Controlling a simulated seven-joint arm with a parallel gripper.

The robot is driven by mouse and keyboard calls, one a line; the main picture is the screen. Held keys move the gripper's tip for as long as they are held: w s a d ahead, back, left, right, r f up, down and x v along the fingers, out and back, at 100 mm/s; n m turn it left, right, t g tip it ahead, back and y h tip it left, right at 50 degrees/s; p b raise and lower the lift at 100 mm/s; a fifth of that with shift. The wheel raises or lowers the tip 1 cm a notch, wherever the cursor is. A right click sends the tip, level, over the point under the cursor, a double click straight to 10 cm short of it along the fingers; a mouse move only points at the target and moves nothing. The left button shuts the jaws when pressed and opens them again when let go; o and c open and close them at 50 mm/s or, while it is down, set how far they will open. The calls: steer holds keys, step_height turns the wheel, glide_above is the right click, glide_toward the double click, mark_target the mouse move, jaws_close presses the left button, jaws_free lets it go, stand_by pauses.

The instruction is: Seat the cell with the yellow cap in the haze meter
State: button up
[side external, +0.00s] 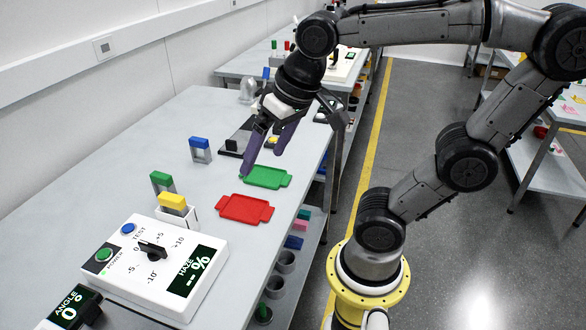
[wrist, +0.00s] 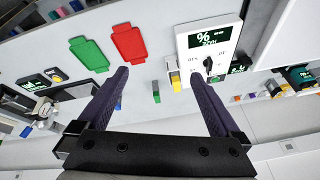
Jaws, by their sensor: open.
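The yellow-capped cell (side external: 172,200) stands upright at a white holder (side external: 193,217) against the back edge of the haze meter (side external: 208,258). Its lower part is hidden, and I cannot tell whether it is fully down in the holder. The yellow cap (wrist: 176,82) also shows in the wrist view beside the haze meter (wrist: 190,42). My gripper (side external: 260,161) is open and empty, with purple fingers, above the table to the right of and beyond the cell. In the wrist view its fingers (wrist: 158,78) are spread wide with nothing between them held.
A green-capped cell (side external: 162,181) stands close behind the yellow one, and a blue-capped cell (side external: 200,146) farther back. A red tray (side external: 245,208) and a green tray (side external: 266,177) lie near the table's right edge. An angle display (side external: 72,308) sits at the front left.

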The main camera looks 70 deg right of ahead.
steer(key=s+f+n, duration=0.2)
steer(key=s, duration=0.1)
steer(key=s+f+n+t, duration=0.1)
steer(key=s, duration=0.1)
steer(key=shift+d+n, duration=0.1)
steer(key=shift+n, duration=0.2)
stand_by(1.9)
